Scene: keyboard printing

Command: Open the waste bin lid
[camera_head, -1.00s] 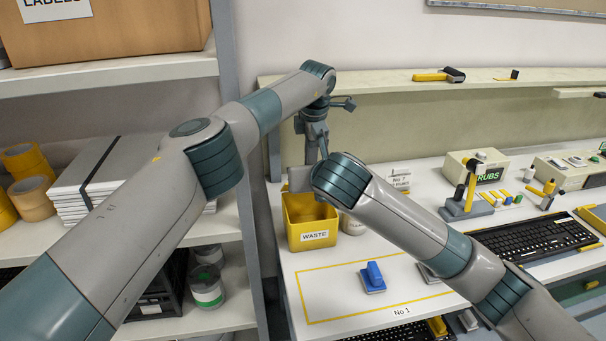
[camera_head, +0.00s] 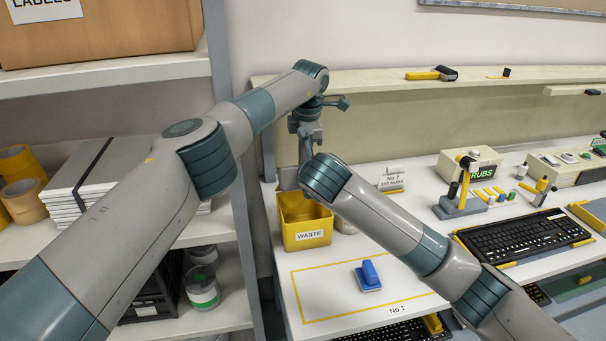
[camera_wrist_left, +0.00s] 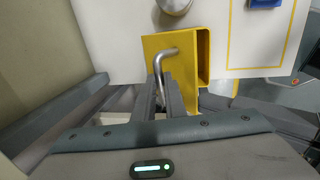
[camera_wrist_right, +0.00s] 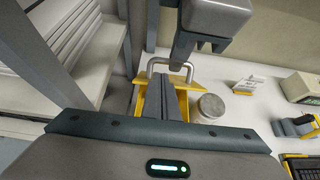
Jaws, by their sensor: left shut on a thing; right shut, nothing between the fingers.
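The yellow waste bin (camera_head: 304,236), labelled WASTE, stands on the white desk at the left end. Its top is open in the head view and I see into its yellow inside. In the left wrist view a yellow panel (camera_wrist_left: 153,45), seemingly the lid, stands beside the open bin mouth and bears a bent metal handle (camera_wrist_left: 168,51). My left gripper (camera_wrist_left: 164,85) is shut on this handle. My right gripper (camera_wrist_right: 166,83) is shut and empty just in front of the handle, which also shows in the right wrist view (camera_wrist_right: 171,61). My right wrist hides its fingers in the head view.
A round canister (camera_wrist_right: 211,106) stands close beside the bin. A blue-handled stamp (camera_head: 369,275) lies in the yellow-outlined area. A shelf unit (camera_head: 232,240) stands close on the left. A keyboard (camera_head: 525,238) and small tools lie to the right.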

